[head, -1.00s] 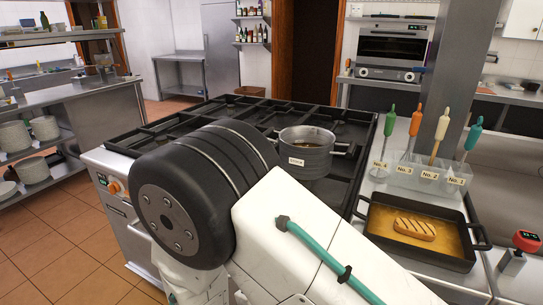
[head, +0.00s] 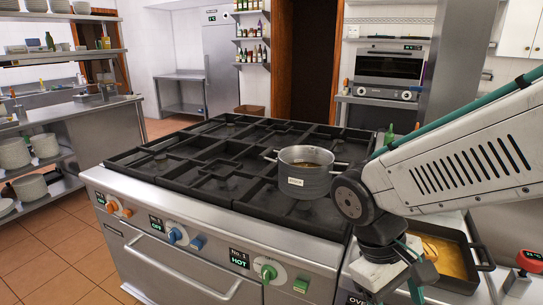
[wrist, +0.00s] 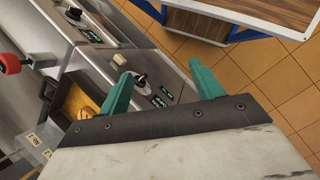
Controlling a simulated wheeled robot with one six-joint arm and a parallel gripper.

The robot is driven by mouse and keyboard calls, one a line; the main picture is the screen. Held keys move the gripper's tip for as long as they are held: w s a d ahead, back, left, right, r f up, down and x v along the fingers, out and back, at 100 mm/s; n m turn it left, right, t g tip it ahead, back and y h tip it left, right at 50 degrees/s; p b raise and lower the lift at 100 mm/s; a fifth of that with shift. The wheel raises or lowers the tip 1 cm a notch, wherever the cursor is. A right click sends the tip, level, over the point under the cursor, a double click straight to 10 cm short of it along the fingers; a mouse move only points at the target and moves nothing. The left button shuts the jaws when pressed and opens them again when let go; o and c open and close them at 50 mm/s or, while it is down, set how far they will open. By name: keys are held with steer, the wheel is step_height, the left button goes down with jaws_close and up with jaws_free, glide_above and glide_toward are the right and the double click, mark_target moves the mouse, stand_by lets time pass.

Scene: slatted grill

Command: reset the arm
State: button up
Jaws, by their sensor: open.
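My gripper (head: 420,281) is at the lower right of the head view, pointing down in front of the dark pan, at the front of the counter. In the wrist view, its two teal fingers (wrist: 160,76) stand well apart with nothing between them. It is open and empty. My white arm reaches in from the right of the head view and hides most of the tool holder and part of the pan.
A labelled steel pot (head: 304,181) stands on the black grill stove (head: 185,158). The dark pan (head: 478,243) holds yellow liquid. A red-topped device (head: 529,261) stands at the right. A wooden-topped table (wrist: 225,15) and tiled floor (wrist: 250,85) show in the wrist view.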

steer(key=s+d+r+m+t+y, duration=0.4)
steer(key=s+d+r+m, duration=0.1)
steer(key=r, duration=0.3)
steer(key=shift+d, duration=0.55)
steer(key=shift+r, duration=0.1)
stand_by(2.2)
